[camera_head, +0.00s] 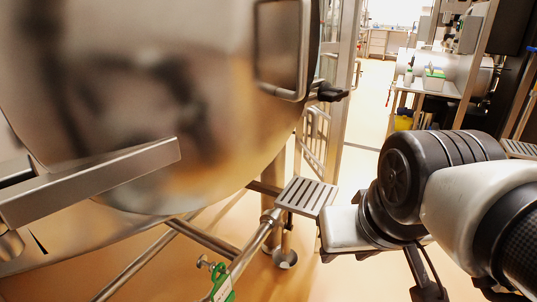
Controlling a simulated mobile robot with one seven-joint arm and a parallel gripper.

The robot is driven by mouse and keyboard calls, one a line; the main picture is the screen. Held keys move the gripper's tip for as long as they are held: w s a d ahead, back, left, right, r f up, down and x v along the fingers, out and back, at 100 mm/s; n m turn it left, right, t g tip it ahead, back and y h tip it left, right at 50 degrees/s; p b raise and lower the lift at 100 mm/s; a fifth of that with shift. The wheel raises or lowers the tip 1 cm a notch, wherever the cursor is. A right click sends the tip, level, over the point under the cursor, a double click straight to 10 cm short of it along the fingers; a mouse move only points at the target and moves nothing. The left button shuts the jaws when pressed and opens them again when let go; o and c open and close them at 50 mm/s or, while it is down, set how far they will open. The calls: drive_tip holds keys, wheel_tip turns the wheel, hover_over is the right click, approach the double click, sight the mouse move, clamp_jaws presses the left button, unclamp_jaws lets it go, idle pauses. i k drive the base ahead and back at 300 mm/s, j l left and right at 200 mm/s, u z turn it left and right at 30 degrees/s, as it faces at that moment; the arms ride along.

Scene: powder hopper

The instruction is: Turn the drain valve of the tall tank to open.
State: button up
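A large rounded steel tank (140,80) fills the upper left, close to me; its top is out of frame. I cannot tell whether it is the tall tank. A green part (222,283) sits on a steel pipe at the bottom edge, below the tank and partly cut off. It may be a valve handle, but its position cannot be read. My arm enters from the right, with a black joint and white links. My gripper cannot be made out; no fingertips show, and nothing is seen touching the green part.
A slatted metal plate (308,195) stands between the tank and my arm. Steel frame tubes (205,240) run under the tank, and a flat steel bar (100,180) crosses at left. A glazed metal frame (345,80) stands behind. Open floor (370,120) leads back to a bench.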

sight(290, 227)
drive_tip(key=i+l+u, duration=0.35)
drive_tip(key=l, duration=0.25)
drive_tip(key=i+l+u, duration=0.15)
drive_tip(key=l, duration=0.15)
drive_tip(key=k+l+z, duration=0.1)
drive_tip(key=l, duration=0.55)
drive_tip(key=k+l, duration=0.1)
drive_tip(key=l, duration=0.5)
drive_tip(key=z, duration=0.05)
